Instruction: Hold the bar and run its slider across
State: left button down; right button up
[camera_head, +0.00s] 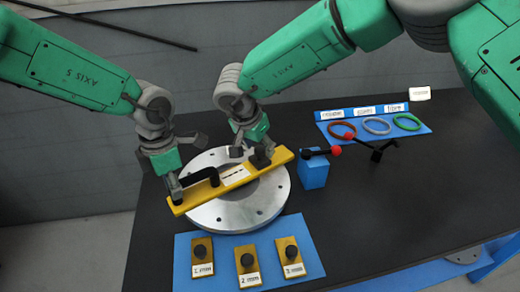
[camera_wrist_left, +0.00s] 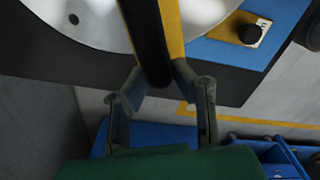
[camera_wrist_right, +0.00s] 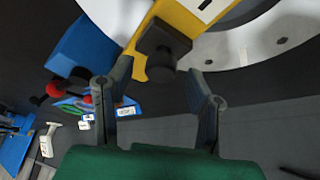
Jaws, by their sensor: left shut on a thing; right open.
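The yellow bar (camera_head: 277,162) lies across the round silver flange (camera_head: 250,212), with a white label (camera_head: 234,175) near its middle. A black handle (camera_head: 200,176) runs along its left part; it also shows in the left wrist view (camera_wrist_left: 146,30). My left gripper (camera_head: 177,188) is shut on the handle at the bar's left end. A black slider block (camera_wrist_right: 163,48) sits near the bar's right end. My right gripper (camera_head: 250,154) is open, its fingers to either side of the slider block and short of it in the right wrist view (camera_wrist_right: 160,80).
A blue mat (camera_head: 220,275) with three yellow plates with black knobs lies in front. A blue block (camera_head: 313,174) and a black piece with red balls (camera_head: 376,154) stand right of the flange. A blue board (camera_head: 345,115) with coloured rings is behind. The right tabletop is clear.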

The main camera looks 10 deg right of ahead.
jog(key=shift+x, duration=0.85)
grip_shut()
jog(key=w+d, duration=0.1)
jog(key=d, duration=0.3)
jog(key=w+d, duration=0.1)
jog(key=d, duration=0.1)
jog(key=shift+w, duration=0.3)
pick_arm(q)
jog(key=shift+d, duration=0.1)
pick_arm(e)
jog(key=shift+d, duration=0.3)
grip_release()
jog(key=shift+a, duration=0.2)
jog(key=shift+r, duration=0.15)
jog(key=v, duration=1.1)
jog(key=shift+r, duration=0.25)
jog(key=shift+a, duration=0.1)
